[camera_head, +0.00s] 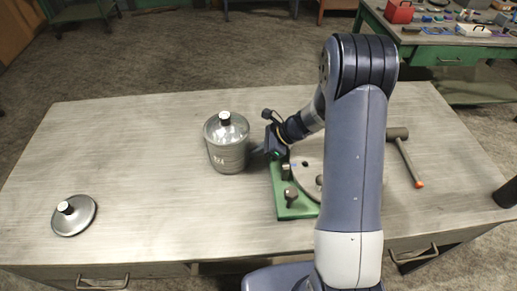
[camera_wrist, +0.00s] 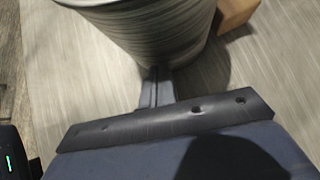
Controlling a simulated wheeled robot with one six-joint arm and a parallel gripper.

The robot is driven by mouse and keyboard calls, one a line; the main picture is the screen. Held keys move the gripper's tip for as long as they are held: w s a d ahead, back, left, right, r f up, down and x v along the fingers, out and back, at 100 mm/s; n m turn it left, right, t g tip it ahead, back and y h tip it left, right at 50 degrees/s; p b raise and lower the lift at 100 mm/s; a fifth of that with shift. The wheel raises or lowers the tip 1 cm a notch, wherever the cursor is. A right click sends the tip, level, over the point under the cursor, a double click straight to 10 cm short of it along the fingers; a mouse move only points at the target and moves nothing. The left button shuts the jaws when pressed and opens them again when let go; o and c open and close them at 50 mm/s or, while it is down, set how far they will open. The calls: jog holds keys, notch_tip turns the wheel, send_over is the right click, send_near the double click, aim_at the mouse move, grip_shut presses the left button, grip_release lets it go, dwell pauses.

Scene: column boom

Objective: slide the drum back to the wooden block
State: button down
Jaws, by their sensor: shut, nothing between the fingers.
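The drum (camera_head: 228,156), a grey metal cylinder with a black-and-white knob on top, stands upright on the table, left of centre. It also shows in the wrist view (camera_wrist: 150,28), large at the top. My gripper (camera_head: 258,150) is low at the drum's right side. Its closed fingers (camera_wrist: 155,78) hold nothing and point at the lower wall of the drum; I cannot tell whether they touch it. The wooden block (camera_wrist: 236,12) shows at the top right of the wrist view, past the drum's edge. I cannot make it out in the head view.
A green fixture (camera_head: 290,207) with a round grey plate sits right of the drum, partly behind my arm. A loose round lid (camera_head: 74,216) lies at the left. A hammer (camera_head: 405,157) and a dark cylinder (camera_head: 507,193) are at the right.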

aim_at(246, 150)
dwell(0.3)
jog(key=a, duration=0.2)
jog(key=a+b, duration=0.1)
jog(key=shift+w+a, duration=0.3)
jog(key=shift+d, duration=0.1)
jog(key=shift+r, duration=0.1)
